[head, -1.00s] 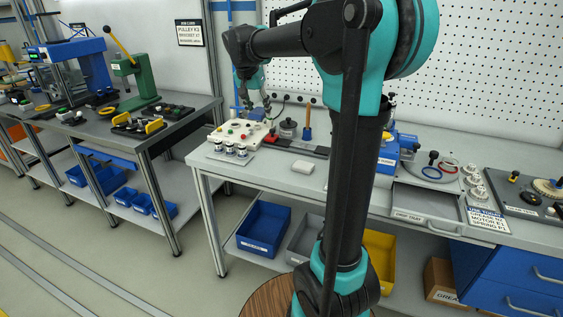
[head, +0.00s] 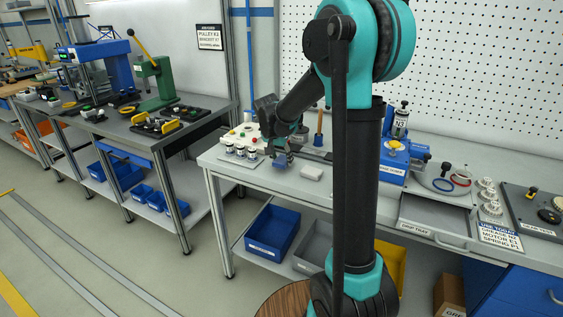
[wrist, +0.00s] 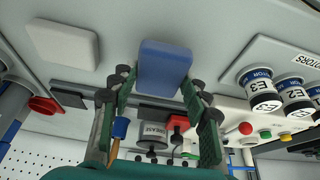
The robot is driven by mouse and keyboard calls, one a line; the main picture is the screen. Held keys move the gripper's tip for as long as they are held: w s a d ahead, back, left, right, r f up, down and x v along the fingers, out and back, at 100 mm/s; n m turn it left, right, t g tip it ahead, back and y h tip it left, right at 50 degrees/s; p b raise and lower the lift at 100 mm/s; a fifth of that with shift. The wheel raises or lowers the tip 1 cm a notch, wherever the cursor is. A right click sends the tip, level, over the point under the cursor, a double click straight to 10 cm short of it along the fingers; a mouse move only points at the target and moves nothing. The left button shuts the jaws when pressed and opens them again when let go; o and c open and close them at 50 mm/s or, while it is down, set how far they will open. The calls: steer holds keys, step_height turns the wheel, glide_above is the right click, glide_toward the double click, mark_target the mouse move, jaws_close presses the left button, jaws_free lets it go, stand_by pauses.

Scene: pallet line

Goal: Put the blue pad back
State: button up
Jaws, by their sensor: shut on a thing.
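The blue pad (wrist: 165,62) is a small rounded block between my fingertips in the wrist view. My gripper (wrist: 163,84) is shut on it, with one green finger at each side. In the head view the blue pad (head: 281,161) shows under my gripper (head: 283,155), over the front left of the grey workbench (head: 268,180). I cannot tell whether the pad touches the bench top. A white pad (head: 312,173) lies flat on the bench to its right; it also shows in the wrist view (wrist: 62,45).
Motors (head: 240,152) labelled E2 and E3 stand left of my gripper, by a white panel with coloured buttons (wrist: 265,133). A grease can (wrist: 150,137) and a dark rail lie behind. A pull-out tray (head: 434,215) is farther right.

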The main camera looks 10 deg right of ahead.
steer(key=shift+f, duration=0.7)
steer(key=shift+f, duration=0.15)
steer(key=o, duration=1.1)
steer(key=v, duration=1.2)
steer(key=s+d+f+n+y, duration=0.1)
steer(key=s+d+f+n, duration=0.1)
steer(key=s+f, duration=0.3)
steer(key=s+d+f+n+y, duration=0.1)
steer(key=s+f, duration=0.5)
steer(key=s, duration=0.6)
steer(key=s+d+f+n, duration=0.4)
steer(key=s+f, duration=0.2)
steer(key=s, duration=0.3)
steer(key=shift+f+y, duration=0.2)
steer(key=shift+y, duration=0.2)
